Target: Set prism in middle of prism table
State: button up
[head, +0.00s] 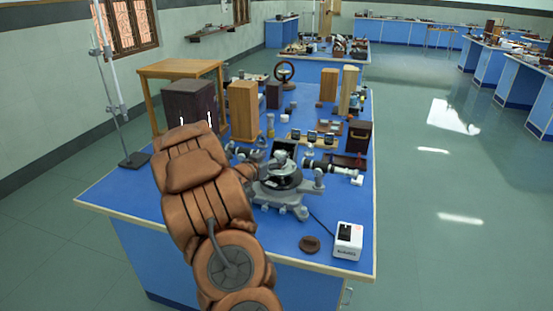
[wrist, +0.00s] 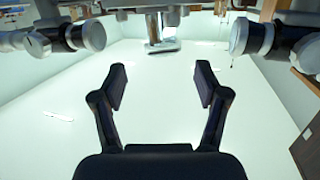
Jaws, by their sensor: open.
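The spectrometer (head: 279,186) stands near the front of the blue bench, with a grey base and a dark round middle. The prism table cannot be told apart clearly at its centre. In the wrist view, my gripper (wrist: 161,78) is open, with nothing visible between its two dark fingers. Dark and silver tubes, which look like the spectrometer's, show at the upper left (wrist: 75,37) and upper right (wrist: 255,38). A small grey part (wrist: 164,46) lies between them, beyond the fingertips. I cannot make out the prism in either view. My arm covers the left of the spectrometer in the head view.
A white box (head: 348,240) and a brown disc (head: 310,244) lie at the bench's front right. A dark box (head: 188,103), wooden blocks (head: 242,110) and a rack of small items (head: 312,141) stand behind. A metal stand (head: 133,158) is at the left. The front strip is mostly clear.

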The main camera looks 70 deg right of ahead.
jog(key=b+v, duration=0.1)
jog(key=v, duration=0.7)
jog(key=w+a+n+t+y, duration=0.5)
jog(key=w+a+t, duration=0.4)
jog(key=w+a, duration=0.65)
jog(key=w+a+n+t+y, duration=0.1)
jog(key=w+a+n+y, duration=0.25)
jog(key=a, duration=0.65)
jog(key=w+a+n+t+y, duration=0.1)
jog(key=w+a+n+y, duration=0.2)
jog(key=a, duration=0.8)
jog(key=s+a+f+n+g+y, duration=0.2)
jog(key=s+a+n+g+y, duration=0.3)
jog(key=s+a, duration=1.05)
jog(key=s+a+n+g, duration=0.3)
jog(key=s+g, duration=0.2)
jog(key=s, duration=1.4)
jog(key=shift+r, duration=0.45)
